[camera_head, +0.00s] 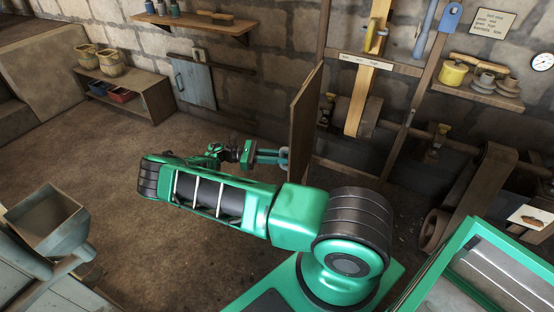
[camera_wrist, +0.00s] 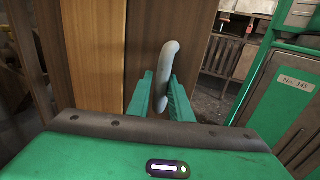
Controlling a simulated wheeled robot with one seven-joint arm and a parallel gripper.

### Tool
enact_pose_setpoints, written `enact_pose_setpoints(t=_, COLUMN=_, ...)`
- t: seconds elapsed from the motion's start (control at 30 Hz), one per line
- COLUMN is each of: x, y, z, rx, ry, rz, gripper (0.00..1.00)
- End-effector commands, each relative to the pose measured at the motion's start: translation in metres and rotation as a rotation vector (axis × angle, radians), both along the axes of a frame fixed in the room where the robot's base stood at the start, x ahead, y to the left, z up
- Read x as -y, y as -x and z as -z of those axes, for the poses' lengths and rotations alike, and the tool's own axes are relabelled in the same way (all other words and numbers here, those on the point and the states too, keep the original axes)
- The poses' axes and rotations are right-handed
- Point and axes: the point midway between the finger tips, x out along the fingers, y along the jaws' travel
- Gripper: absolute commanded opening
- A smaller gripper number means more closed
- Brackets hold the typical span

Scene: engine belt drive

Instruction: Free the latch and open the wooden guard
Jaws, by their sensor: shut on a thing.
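The wooden guard (camera_head: 305,118) is a brown panel seen nearly edge-on in the head view, standing out from its frame beside the belt drive. In the wrist view its dark wood face (camera_wrist: 145,45) fills the upper middle. A pale grey curved handle (camera_wrist: 166,72) stands on the guard. My gripper (camera_wrist: 160,98) is shut on this handle, with a green finger on each side. In the head view my gripper (camera_head: 272,157) reaches the guard's left face from the left. I cannot pick out the latch with certainty.
The upright tan belt (camera_head: 359,100) and its drum (camera_head: 372,113) show behind the opening. A low shelf (camera_head: 150,100) with pots stands at the back left. A grey hopper (camera_head: 45,215) is at the lower left. The floor left of the guard is clear.

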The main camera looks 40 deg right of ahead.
Motion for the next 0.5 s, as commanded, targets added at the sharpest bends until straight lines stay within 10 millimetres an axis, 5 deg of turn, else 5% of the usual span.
enact_pose_setpoints(t=0.5, x=-0.0014, y=-0.0116, z=-0.0028, rx=0.004, ry=0.008, rz=-0.028, gripper=0.0)
